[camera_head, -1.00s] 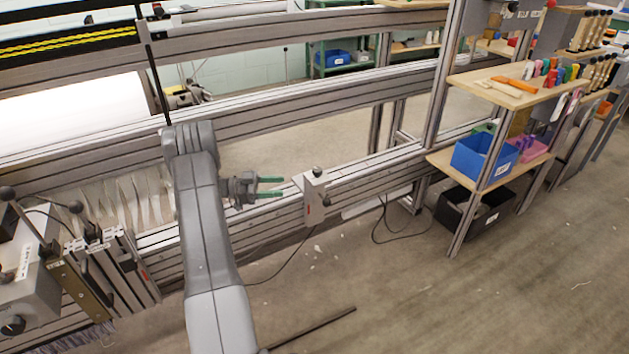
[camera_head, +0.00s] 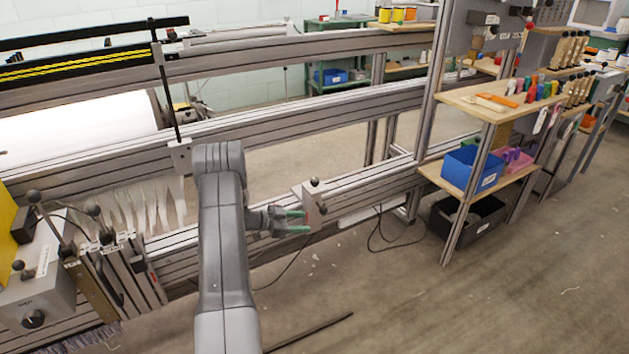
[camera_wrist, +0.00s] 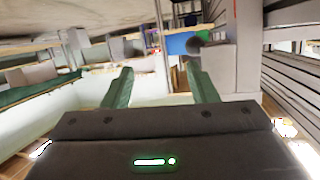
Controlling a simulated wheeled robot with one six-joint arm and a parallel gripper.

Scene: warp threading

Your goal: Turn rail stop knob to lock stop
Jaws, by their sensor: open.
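The rail stop (camera_head: 309,197) is a light grey block clamped on the lower rail. A dark ball knob (camera_head: 314,182) stands on its top, and a second dark knob (camera_head: 323,210) sits low on its side. My gripper (camera_head: 304,221) has green fingers, spread apart and empty, close to the stop's left side in the head view. In the wrist view, the gripper (camera_wrist: 160,87) is open with nothing between its fingers. A dark round knob (camera_wrist: 195,44) shows just beyond the right finger, beside the pale stop block (camera_wrist: 225,65). Contact cannot be told.
The lower rail (camera_head: 365,180) runs behind my gripper. A shelf unit with a blue bin (camera_head: 470,168) and a black bin (camera_head: 468,217) stands to the right. Lever controls (camera_head: 75,225) are at the left. The floor in front is open, with a cable on it.

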